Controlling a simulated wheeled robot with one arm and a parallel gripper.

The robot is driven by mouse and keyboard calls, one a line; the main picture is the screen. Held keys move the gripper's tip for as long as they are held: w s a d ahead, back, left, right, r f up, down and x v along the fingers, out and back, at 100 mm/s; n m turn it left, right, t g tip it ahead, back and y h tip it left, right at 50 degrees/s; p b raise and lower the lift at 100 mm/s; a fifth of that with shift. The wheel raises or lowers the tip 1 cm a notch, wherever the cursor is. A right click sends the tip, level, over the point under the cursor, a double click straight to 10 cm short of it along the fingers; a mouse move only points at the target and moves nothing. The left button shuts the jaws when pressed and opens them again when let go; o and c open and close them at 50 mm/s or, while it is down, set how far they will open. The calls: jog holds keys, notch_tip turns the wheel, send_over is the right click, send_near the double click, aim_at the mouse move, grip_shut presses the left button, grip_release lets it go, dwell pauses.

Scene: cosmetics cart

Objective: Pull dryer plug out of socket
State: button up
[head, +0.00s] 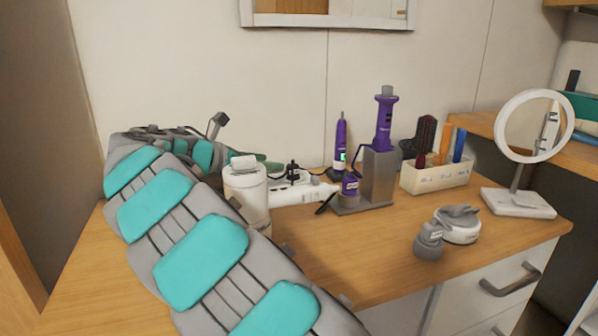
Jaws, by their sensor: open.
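The black dryer plug (292,171) stands upright in the white power strip (312,191), which lies on the table beside the wall. A dark cord shows around the plug. My grey and teal arm runs from the bottom edge to the upper left and bends over there. The dark part of my gripper (216,125) shows at the arm's far end, left of the plug and apart from it. It is open and holds nothing that I can see. Its fingertips are hard to make out behind my arm.
A white cylindrical container (246,190) stands left of the strip, close to my arm. A grey holder (376,178) with purple tools stands to the right. Beyond it are a brush box (436,177), a ring-light mirror (518,202) and a grey-white device (459,225). The front middle tabletop is clear.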

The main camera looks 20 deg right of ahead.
aim_at(292, 164)
jog(key=shift+w+d+f, duration=0.15)
jog(key=shift+f, duration=0.05)
jog(key=x, duration=0.7)
jog(key=shift+d+r, duration=0.15)
jog(key=shift+d, duration=0.15)
jog(key=shift+c, duration=0.3)
grip_shut()
